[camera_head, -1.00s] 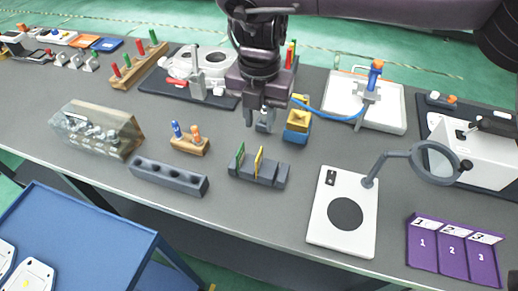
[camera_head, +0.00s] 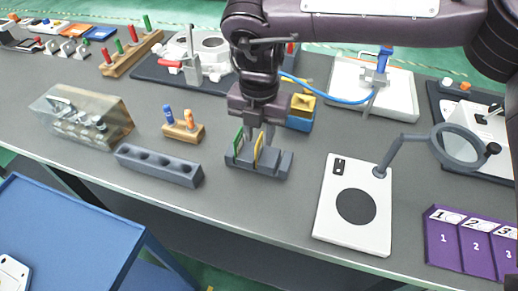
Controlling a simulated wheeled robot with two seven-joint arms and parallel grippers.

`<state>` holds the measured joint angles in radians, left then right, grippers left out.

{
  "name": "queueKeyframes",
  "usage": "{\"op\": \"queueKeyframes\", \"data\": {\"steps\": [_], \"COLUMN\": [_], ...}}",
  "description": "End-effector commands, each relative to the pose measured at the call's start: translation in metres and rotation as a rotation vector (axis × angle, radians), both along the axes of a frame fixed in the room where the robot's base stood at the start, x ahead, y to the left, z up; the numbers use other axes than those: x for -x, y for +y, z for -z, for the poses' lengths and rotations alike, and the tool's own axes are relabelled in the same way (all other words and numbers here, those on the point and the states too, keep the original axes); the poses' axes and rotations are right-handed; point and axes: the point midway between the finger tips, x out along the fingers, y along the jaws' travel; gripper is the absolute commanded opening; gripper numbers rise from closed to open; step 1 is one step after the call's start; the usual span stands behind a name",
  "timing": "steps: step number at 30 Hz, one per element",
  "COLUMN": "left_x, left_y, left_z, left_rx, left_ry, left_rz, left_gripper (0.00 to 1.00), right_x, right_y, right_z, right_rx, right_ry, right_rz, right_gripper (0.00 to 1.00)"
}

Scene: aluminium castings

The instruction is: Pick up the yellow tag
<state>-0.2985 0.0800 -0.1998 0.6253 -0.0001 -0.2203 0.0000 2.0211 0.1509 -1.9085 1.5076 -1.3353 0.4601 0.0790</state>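The yellow tag (camera_head: 259,149) stands upright in a slot of the dark grey slotted rack (camera_head: 285,167). A green tag (camera_head: 238,141) stands in the same rack, left of it. My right gripper (camera_head: 258,139) points down over the rack. Its two fingers are apart, one to each side of the yellow tag's upper part, with no clear contact. My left gripper is out of view.
A grey block with holes (camera_head: 158,166) lies left of the rack. A white board with a black disc (camera_head: 346,222) and a magnifier (camera_head: 460,147) stand right. A blue and yellow block (camera_head: 301,110) is close behind the gripper. Purple numbered trays (camera_head: 470,243) lie front right.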

Motion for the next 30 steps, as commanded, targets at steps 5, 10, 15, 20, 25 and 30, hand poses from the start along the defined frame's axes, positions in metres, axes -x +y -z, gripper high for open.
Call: {"op": "queueKeyframes", "data": {"steps": [5, 10, 15, 20, 25, 30], "left_x": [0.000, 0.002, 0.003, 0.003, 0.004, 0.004], "left_y": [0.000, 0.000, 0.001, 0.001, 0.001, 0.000], "left_z": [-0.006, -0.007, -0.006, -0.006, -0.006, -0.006], "left_rx": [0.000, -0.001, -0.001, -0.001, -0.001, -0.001], "left_ry": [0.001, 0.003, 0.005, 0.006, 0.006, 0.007], "left_rz": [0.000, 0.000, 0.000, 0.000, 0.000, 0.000], "left_gripper": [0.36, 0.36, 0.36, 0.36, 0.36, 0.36], "right_x": [-0.001, -0.001, -0.002, -0.002, -0.002, -0.002], "right_y": [0.000, 0.000, 0.000, 0.000, 0.000, 0.000], "right_z": [0.027, 0.041, 0.042, 0.042, 0.042, 0.042], "right_rx": [0.002, 0.002, 0.001, 0.001, 0.001, 0.000], "right_ry": [0.003, 0.002, 0.000, 0.000, 0.000, 0.000], "right_rz": [-0.001, 0.000, 0.000, 0.000, 0.000, 0.000], "right_gripper": [0.30, 0.30, 0.30, 0.16, 0.00, 0.00]}}
